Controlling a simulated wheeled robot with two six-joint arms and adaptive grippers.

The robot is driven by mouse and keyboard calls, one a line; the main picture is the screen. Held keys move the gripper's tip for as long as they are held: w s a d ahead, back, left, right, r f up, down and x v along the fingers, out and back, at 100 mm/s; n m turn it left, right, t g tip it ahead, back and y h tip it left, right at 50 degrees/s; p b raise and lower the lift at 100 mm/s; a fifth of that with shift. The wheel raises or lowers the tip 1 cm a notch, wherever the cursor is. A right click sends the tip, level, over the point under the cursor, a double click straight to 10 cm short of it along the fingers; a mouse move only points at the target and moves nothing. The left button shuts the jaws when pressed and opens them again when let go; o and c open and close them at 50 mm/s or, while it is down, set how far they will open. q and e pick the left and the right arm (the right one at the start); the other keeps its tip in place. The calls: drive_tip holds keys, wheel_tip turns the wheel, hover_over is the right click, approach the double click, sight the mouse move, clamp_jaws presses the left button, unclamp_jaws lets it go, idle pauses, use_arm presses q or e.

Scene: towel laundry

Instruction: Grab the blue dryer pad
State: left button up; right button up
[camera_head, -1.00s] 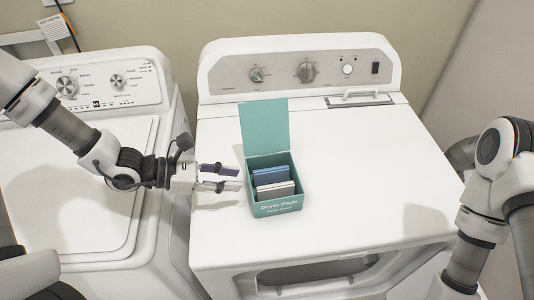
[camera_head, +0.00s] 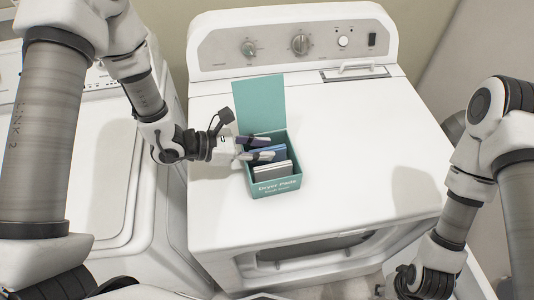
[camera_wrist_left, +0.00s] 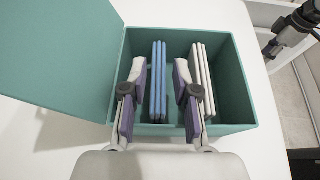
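The blue dryer pads (camera_head: 281,148) stand upright in the open teal box (camera_head: 276,188) on the white dryer. In the left wrist view the blue pads (camera_wrist_left: 158,75) lie between the two fingers of my left gripper (camera_wrist_left: 157,98), with a gap on each side. My left gripper (camera_head: 256,149) is open at the box, its fingertips over the box opening. White pads (camera_wrist_left: 204,75) stand in the same box, right of the right finger in the wrist view. My right gripper (camera_head: 412,284) is at the lower right, partly cut off, and its fingers are unclear.
The box's raised lid (camera_head: 260,105) stands at its back. The dryer top (camera_head: 350,140) is clear around the box. A washer (camera_head: 80,160) stands on the left, and the dryer's control panel (camera_head: 290,40) rises at the back.

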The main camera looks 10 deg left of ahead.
use_arm(q)
drive_tip(key=x, duration=0.3)
drive_tip(key=shift+w+a, duration=0.1)
drive_tip(key=shift+a+r, duration=0.1)
drive_tip(key=shift+a, duration=0.1)
drive_tip(key=shift+c, duration=1)
drive_tip(key=shift+s, duration=0.2)
drive_tip(key=shift+c, duration=1.4)
drive_tip(key=shift+w, duration=0.1)
